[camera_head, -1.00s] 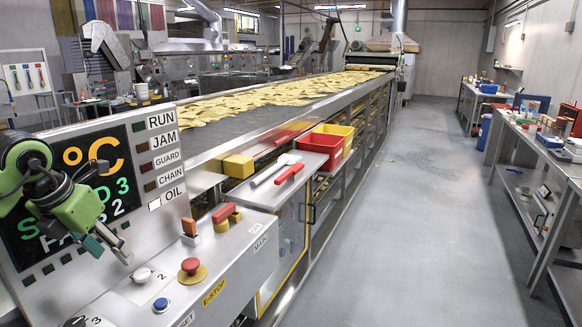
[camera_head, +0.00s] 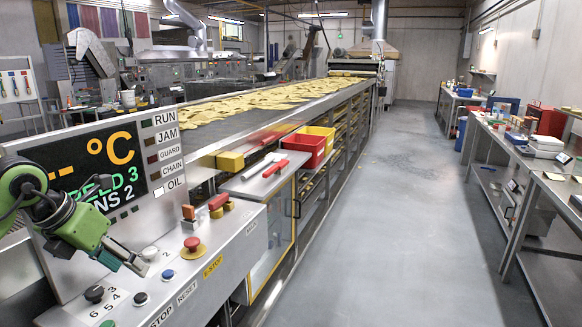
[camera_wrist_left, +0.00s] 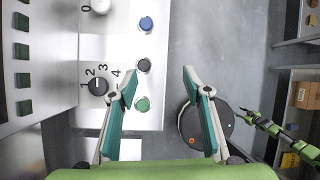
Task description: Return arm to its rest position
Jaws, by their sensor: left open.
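My left gripper (camera_head: 124,256) is in front of the control panel at the lower left of the head view, by the lower edge of the display. In the left wrist view its two teal-padded fingers (camera_wrist_left: 158,84) are spread apart with nothing between them. The console's edge with its knobs and buttons lies beyond the left finger, and grey floor shows between the fingers. My right gripper (camera_wrist_left: 246,115) shows small at the right of the left wrist view, above the floor; its fingers are too small to judge.
The console has a red E-stop button (camera_head: 192,244), a blue button (camera_head: 168,274) and a black knob (camera_head: 94,294). The display (camera_head: 92,168) stands behind the gripper. A conveyor (camera_head: 240,112) carries yellow chips. A red bin (camera_head: 302,150) sits beside it. The aisle floor (camera_head: 400,220) is clear.

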